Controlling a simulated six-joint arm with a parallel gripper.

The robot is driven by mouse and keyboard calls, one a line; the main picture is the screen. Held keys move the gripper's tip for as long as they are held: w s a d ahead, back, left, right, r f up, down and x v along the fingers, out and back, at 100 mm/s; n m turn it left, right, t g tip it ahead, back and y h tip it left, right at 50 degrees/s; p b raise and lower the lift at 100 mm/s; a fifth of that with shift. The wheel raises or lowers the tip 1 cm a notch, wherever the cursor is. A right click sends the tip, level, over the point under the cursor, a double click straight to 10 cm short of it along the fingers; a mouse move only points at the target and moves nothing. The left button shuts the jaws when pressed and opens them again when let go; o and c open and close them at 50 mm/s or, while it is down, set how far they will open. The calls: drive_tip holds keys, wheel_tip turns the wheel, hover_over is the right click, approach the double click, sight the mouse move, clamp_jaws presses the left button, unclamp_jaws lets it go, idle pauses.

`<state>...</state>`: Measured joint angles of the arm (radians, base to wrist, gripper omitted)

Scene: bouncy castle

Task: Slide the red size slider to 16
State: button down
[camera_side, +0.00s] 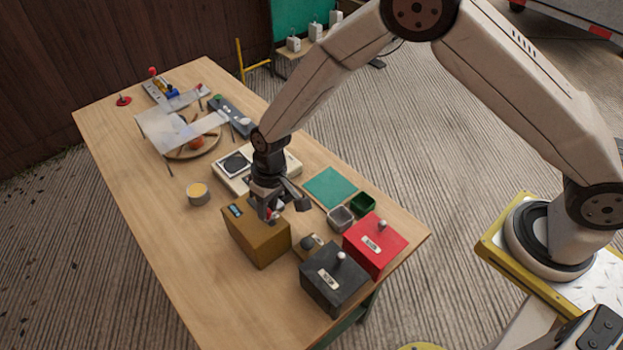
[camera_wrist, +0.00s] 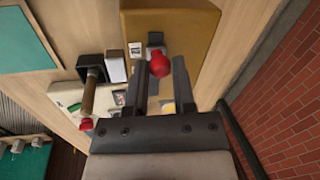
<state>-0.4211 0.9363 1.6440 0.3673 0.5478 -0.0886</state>
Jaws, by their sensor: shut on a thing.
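A mustard-brown box (camera_side: 258,240) stands on the table in the side view, with a small dark display (camera_side: 236,211) on its top. The box also fills the top of the wrist view (camera_wrist: 195,35). Its red slider knob (camera_wrist: 160,66) shows there between my fingertips. My gripper (camera_side: 272,212) points down at the box top and is shut on the red knob. In the side view the fingers mostly hide the knob.
A black box (camera_side: 330,290) and a red box (camera_side: 370,255) stand right of the brown box. Small grey (camera_side: 341,222) and green (camera_side: 363,206) bins and a green mat (camera_side: 331,187) lie behind. A yellow-topped tin (camera_side: 198,193) stands left. The table's front left is clear.

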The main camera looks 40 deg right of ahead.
idle(0.8)
drive_tip(key=shift+w, duration=1.55)
drive_tip(key=shift+c, duration=2.3)
unclamp_jaws()
drive_tip(key=shift+r, duration=0.1)
wheel_tip(320, 180, up, 8)
drive_tip(key=d, duration=0.1)
drive_tip(key=shift+d+f, duration=0.25)
drive_tip(key=shift+w, duration=0.1)
